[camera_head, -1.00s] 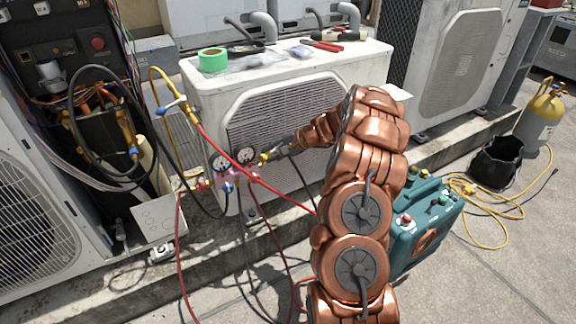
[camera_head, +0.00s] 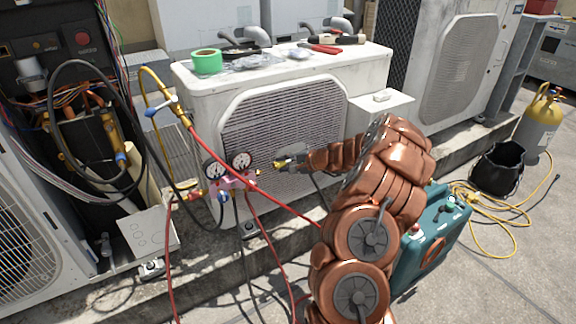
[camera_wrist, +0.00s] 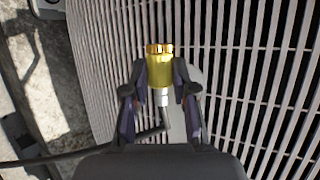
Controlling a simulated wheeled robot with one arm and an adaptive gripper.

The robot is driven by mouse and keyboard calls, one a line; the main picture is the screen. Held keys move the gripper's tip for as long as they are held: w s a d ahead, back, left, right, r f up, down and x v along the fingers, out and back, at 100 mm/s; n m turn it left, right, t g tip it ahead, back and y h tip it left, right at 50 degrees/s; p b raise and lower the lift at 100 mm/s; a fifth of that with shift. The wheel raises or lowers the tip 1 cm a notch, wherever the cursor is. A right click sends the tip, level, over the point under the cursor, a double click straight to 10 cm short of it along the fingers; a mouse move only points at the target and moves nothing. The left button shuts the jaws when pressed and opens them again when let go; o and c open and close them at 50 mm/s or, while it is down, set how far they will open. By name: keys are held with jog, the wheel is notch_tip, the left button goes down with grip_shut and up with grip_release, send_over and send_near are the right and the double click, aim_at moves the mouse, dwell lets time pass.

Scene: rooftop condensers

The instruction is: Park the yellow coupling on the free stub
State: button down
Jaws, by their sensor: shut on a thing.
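My gripper (camera_head: 283,163) is shut on the yellow coupling (camera_wrist: 160,69). In the wrist view the coupling sits between both fingertips, its ribbed brass end pointing away from my gripper and a pale stem behind it. In the head view the coupling is a small yellow spot at the fingertips, just right of the pink gauge manifold (camera_head: 230,181) and apart from it. A small brass stub (camera_head: 258,172) seems to show on the manifold's right side; whether it is free is too small to tell.
The white condenser (camera_head: 285,125) with its slatted grille stands close behind my gripper. A red hose (camera_head: 250,172) runs slantwise past the manifold. Other hoses hang below it. A teal machine (camera_head: 432,240) stands at right; tools and green tape (camera_head: 207,62) lie on the condenser top.

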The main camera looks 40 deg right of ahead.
jog(key=shift+w+a+f+b, duration=0.1)
jog(key=shift+a+b, duration=0.55)
jog(key=shift+a, duration=1.05)
jog(key=shift+w+a+b, duration=0.1)
jog(key=shift+a+b, duration=0.65)
jog(key=shift+a, duration=0.6)
dwell(1.4)
jog(key=c, duration=0.8)
grip_release()
jog(key=shift+c, duration=0.2)
jog(key=shift+d, duration=0.1)
